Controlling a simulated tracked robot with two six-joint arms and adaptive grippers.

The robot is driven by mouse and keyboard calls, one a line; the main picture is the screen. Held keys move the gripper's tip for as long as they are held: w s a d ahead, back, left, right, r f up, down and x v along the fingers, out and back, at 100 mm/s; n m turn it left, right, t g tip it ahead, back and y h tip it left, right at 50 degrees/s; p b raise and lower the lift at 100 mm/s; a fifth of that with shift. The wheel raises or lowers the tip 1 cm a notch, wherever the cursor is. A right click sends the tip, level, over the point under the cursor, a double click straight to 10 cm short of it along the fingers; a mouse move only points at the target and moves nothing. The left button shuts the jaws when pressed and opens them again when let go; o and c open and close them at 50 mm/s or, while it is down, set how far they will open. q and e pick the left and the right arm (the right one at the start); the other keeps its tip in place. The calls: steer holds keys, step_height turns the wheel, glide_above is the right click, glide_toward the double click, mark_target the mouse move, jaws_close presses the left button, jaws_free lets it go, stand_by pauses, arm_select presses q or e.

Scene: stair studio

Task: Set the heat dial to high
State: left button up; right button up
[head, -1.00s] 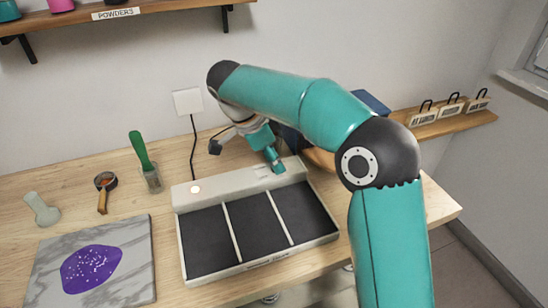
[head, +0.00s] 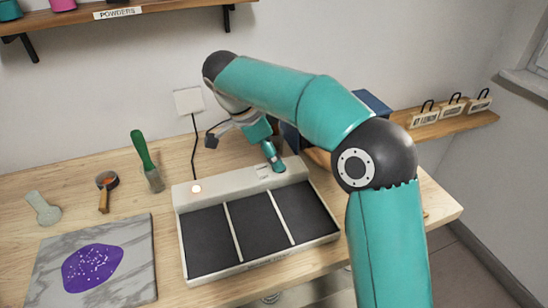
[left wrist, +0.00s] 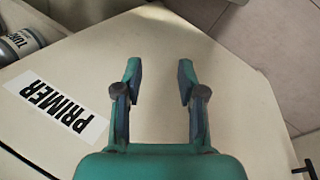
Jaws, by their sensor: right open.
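The warming unit (head: 184,262) is a pale tray with three dark compartments and a raised back panel. My right gripper (head: 271,154) is open over the right part of that panel, pointing down. A small teal piece (head: 279,168) shows just below the fingers; I cannot tell whether it is the heat dial or a fingertip. No dial setting can be read. My left gripper (left wrist: 160,82) is open and empty in the left wrist view, above a pale surface with a PRIMER label (left wrist: 58,106).
A marble slab (head: 140,265) with a purple speckled patch (head: 92,268) lies left of the unit. A green-handled scraper (head: 146,160), a copper scoop (head: 105,190) and a pale spoon-like tool (head: 44,208) lie behind it. A wall socket (head: 188,101) holds a black cord.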

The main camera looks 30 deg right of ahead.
steer(key=v, duration=0.5)
steer(key=shift+a+r, duration=0.15)
steer(key=shift+r, duration=0.15)
steer(key=shift+f, duration=0.1)
